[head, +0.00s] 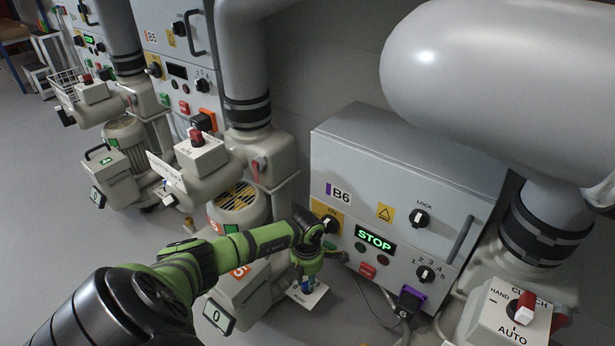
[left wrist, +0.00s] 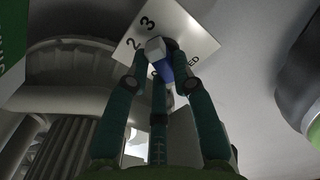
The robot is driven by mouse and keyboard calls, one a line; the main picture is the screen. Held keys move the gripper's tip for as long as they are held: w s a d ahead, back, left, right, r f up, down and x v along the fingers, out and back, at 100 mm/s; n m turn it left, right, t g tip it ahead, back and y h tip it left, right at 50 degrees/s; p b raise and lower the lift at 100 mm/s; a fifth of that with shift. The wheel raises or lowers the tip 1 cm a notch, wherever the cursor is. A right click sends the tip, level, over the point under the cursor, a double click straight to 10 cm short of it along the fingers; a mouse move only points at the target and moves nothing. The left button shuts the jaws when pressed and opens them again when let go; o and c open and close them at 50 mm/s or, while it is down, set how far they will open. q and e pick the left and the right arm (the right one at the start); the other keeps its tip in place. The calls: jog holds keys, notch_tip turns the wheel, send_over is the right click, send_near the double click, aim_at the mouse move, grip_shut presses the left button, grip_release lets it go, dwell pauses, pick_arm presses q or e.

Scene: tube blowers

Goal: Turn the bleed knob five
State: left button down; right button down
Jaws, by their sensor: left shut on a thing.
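The bleed knob (left wrist: 160,62) is a small blue and white knob on a white plate with numbers. In the left wrist view the plate (left wrist: 203,42) shows the digits 2 and 3 and part of a word. My left gripper (left wrist: 158,75) is shut on the knob, its teal fingers around it. In the head view my left gripper (head: 309,284) is low beside the B6 cabinet, over the white plate (head: 314,298). The knob is mostly hidden there by the fingers. The right gripper is not in view.
The B6 cabinet (head: 337,172) stands right of my left gripper, with a green STOP display (head: 375,239) and dials. A clutch box (head: 512,322) is at the lower right. Cables (head: 377,303) hang below the cabinet. More blowers stand at the left; grey floor (head: 60,200) is free there.

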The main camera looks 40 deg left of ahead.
aim_at(307, 281)
pick_arm(q)
jog(key=shift+a+n+p, duration=0.1)
jog(key=shift+n+p, duration=0.5)
jog(key=shift+n, duration=0.6)
jog(key=shift+s, duration=0.1)
jog(key=c, duration=1)
grip_release()
jog(key=shift+c, duration=0.2)
notch_tip(307, 281, up, 12)
